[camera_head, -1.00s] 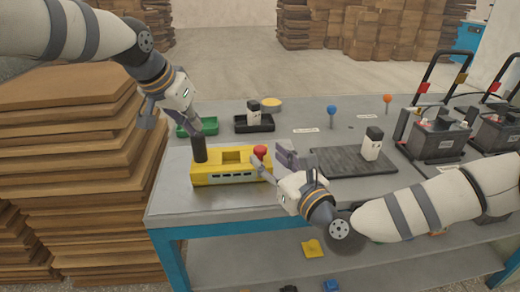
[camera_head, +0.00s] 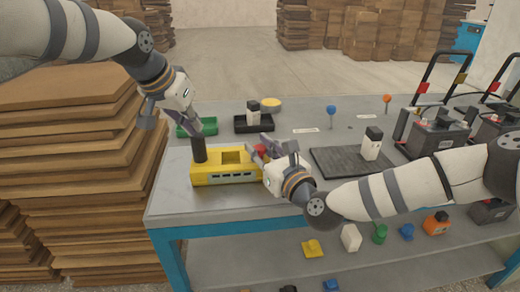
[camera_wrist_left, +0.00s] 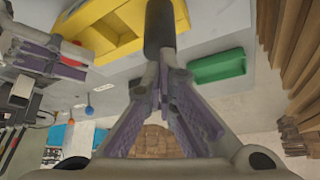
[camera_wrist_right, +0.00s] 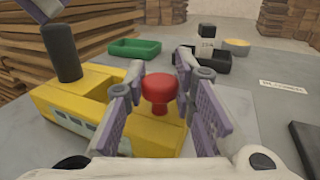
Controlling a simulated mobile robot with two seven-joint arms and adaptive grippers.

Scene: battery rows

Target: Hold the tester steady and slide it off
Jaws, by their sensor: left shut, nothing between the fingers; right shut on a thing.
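The yellow tester (camera_head: 225,178) sits near the table's left end, with a black upright post (camera_head: 200,151) on its left and a red knob (camera_head: 260,149) on its right. My left gripper (camera_head: 203,131) is shut and empty, its tips close to the post's top; I cannot tell whether they touch. In the left wrist view the post (camera_wrist_left: 159,25) stands just beyond the tips. My right gripper (camera_head: 257,150) is shut on the red knob. In the right wrist view the red knob (camera_wrist_right: 160,91) shows between the fingers.
Behind the tester are a green tray (camera_head: 205,127) and a black tray (camera_head: 242,126) holding a white block. A dark mat (camera_head: 340,168) with a white, black-topped block (camera_head: 372,142) lies to the right. Batteries (camera_head: 435,138) stand far right. The table front is clear.

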